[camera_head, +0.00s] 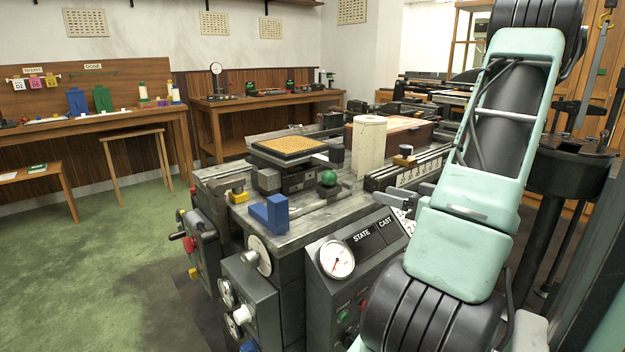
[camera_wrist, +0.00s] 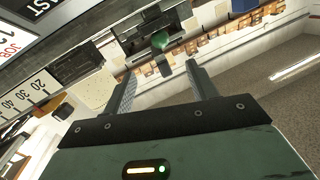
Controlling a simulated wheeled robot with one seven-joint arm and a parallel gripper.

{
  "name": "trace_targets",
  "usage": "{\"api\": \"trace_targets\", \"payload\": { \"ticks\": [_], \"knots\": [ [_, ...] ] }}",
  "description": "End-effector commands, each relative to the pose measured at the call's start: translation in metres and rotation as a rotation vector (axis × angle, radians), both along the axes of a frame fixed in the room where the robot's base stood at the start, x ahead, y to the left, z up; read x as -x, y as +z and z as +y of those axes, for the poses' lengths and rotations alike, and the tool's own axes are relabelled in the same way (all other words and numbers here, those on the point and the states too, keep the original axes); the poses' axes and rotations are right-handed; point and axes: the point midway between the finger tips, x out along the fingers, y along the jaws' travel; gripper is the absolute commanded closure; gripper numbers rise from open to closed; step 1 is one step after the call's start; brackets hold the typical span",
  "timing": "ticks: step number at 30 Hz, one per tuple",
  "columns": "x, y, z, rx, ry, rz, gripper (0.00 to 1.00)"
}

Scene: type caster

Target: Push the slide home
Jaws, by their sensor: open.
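The type caster (camera_head: 290,225) stands in the middle of the head view. On its top is a dark slide assembly (camera_head: 300,181) with a round green knob (camera_head: 328,177) at its right end. The knob also shows in the wrist view (camera_wrist: 160,40), beyond my fingertips. I cannot tell how far in the slide sits. My gripper (camera_wrist: 163,78) is open, with nothing between its two fingers, and the knob is apart from them. In the head view my gripper (camera_head: 392,199) is mostly hidden behind my arm, right of the knob and near the front panel.
A blue block (camera_head: 270,213) stands at the caster's front left corner. A pale cylinder (camera_head: 369,147) stands behind the knob. A numbered scale bar (camera_head: 410,172) runs along the right side. The panel carries a dial gauge (camera_head: 337,259). Green floor (camera_head: 110,240) is clear on the left.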

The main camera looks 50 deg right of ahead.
Motion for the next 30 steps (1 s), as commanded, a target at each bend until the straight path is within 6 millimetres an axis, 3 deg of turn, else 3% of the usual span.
{"api": "trace_targets", "payload": {
  "ticks": [4,8,24,30],
  "knots": [
    [0.001,0.0,0.0,-0.006,-0.002,-0.013,0.42],
    [-0.015,0.0,0.0,-0.005,0.002,-0.014,0.42],
    [-0.125,0.0,-0.005,-0.006,0.002,-0.013,0.42],
    [-0.155,0.0,-0.007,-0.003,0.0,-0.012,0.42]
  ]
}}
